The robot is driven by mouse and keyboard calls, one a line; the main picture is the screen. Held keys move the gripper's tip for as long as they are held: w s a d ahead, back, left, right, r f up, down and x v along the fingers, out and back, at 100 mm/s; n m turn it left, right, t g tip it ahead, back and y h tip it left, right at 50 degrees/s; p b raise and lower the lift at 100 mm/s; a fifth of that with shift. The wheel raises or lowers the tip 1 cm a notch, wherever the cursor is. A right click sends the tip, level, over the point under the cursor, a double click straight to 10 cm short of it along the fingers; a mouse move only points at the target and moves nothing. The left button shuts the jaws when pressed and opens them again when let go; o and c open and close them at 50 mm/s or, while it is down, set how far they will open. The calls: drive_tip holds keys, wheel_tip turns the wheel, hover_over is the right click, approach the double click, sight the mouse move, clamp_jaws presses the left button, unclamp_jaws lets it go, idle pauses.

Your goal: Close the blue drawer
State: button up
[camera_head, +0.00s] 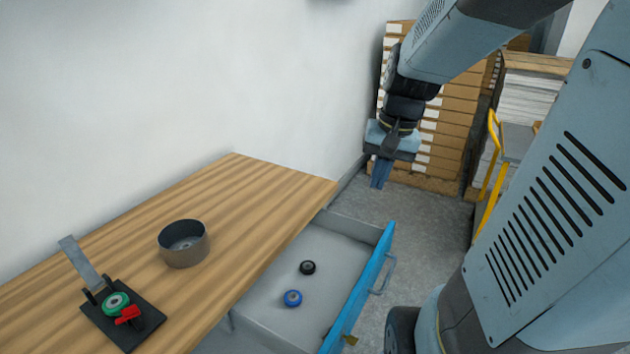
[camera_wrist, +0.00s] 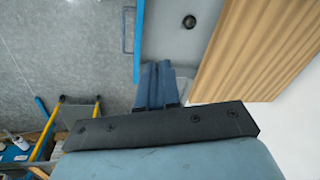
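The blue drawer (camera_head: 372,277) is pulled out from under the wooden table, its grey inside exposed. Its blue front carries a bar handle (camera_head: 385,276). In the wrist view the blue front (camera_wrist: 138,40) and handle (camera_wrist: 125,30) show at the top. My gripper (camera_head: 380,183) hangs in the air near the far end of the drawer, apart from it, pointing down. Its two fingers (camera_wrist: 158,68) are together with nothing visible between them. A black roll (camera_head: 308,267) and a blue roll (camera_head: 292,298) lie inside the drawer.
The wooden table (camera_head: 265,205) holds a grey round container (camera_head: 184,245) and a black fixture (camera_head: 137,322) with a green roll and red clamp. Stacked boxes (camera_head: 440,125) and a yellow-handled cart (camera_head: 492,165) stand behind. Grey floor (camera_head: 425,215) is clear beyond the drawer front.

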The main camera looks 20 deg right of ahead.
drive_tip(key=w+d+f+m+y, duration=0.1)
drive_tip(key=d+f, duration=0.1)
drive_tip(key=w+d+f+m+g+y, duration=0.1)
drive_tip(key=d+f+m, duration=0.1)
drive_tip(key=f, duration=0.1)
drive_tip(key=w+d+f+m+y, duration=0.1)
drive_tip(key=w+d+f, duration=0.1)
drive_tip(key=f, duration=0.1)
drive_tip(key=shift+d+f+m+g+y, duration=0.1)
drive_tip(key=shift+d+m+g+y, duration=0.2)
drive_tip(key=shift+d+g, duration=0.1)
clamp_jaws()
drive_tip(key=s+d+f+m+t+y, duration=0.1)
drive_tip(key=d+f+m+t+y, duration=0.3)
drive_tip(key=d+f+m+t, duration=0.5)
drive_tip(key=s+d+f+m+t+y, duration=0.2)
drive_tip(key=d+f+m+t+y, duration=0.2)
drive_tip(key=d+f+m, duration=0.7)
drive_tip(key=w+a+f+n, duration=0.2)
drive_tip(key=w+a+f, duration=0.2)
drive_tip(key=w+a, duration=0.4)
drive_tip(key=shift+w+a+f+n, duration=0.3)
drive_tip(key=shift+w+a+f, duration=0.1)
drive_tip(key=shift+w, duration=0.75)
